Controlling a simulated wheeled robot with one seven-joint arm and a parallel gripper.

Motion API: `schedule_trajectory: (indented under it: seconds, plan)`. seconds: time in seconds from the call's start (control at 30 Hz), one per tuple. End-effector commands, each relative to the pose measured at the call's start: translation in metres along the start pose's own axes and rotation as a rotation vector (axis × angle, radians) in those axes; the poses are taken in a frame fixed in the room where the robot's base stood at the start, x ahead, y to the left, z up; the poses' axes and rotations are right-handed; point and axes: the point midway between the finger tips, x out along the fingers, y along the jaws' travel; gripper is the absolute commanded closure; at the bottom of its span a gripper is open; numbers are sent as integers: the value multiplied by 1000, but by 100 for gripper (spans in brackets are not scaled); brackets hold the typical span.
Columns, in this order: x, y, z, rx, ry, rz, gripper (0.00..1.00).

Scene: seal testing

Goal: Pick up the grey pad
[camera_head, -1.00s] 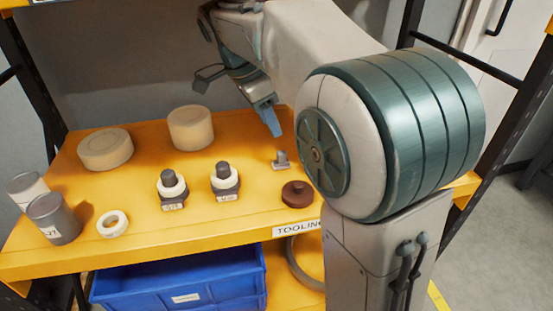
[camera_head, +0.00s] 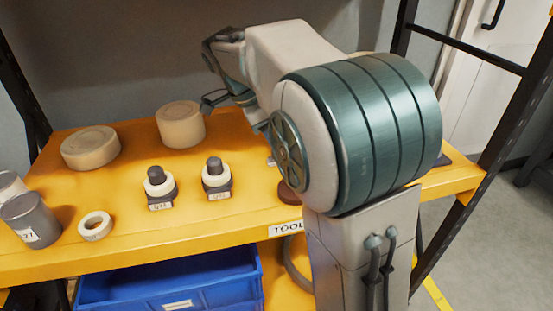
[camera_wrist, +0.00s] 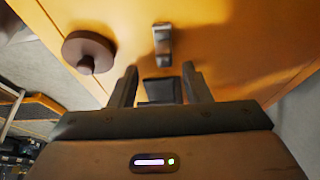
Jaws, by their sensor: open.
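In the wrist view, a dark grey square piece (camera_wrist: 162,88), which looks like the grey pad, shows between the fingers of my gripper (camera_wrist: 160,80). The fingers are apart and open. Their height above the piece is hard to judge, and I cannot tell if they touch it. The gripper's lower body hides part of it. In the head view my arm hides the fingertips and this spot on the shelf.
A grey metal piece (camera_wrist: 162,45) and a brown knobbed disc (camera_wrist: 89,50) lie just beyond the fingers. White-ringed fittings (camera_head: 159,186) (camera_head: 216,178), beige cylinders (camera_head: 90,147) (camera_head: 180,125), a white ring (camera_head: 95,226) and a grey can (camera_head: 32,220) stand left on the orange shelf (camera_head: 130,205).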

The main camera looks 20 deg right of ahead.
Motion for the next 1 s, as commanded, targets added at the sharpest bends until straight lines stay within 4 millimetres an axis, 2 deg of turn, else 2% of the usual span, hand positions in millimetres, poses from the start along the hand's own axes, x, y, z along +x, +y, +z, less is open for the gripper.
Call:
schedule_trajectory:
  seconds: [0.1, 0.23, 0.5, 0.67, 1.0]
  plan:
    - [22, -4, 3, 0, 1, 3, 56]
    - [40, -5, 3, 0, 1, 3, 56]
    - [43, -5, 2, 0, 0, 1, 56]
    - [43, -5, 2, 0, 0, 1, 100]
    - [41, -5, 1, 0, 0, 0, 100]
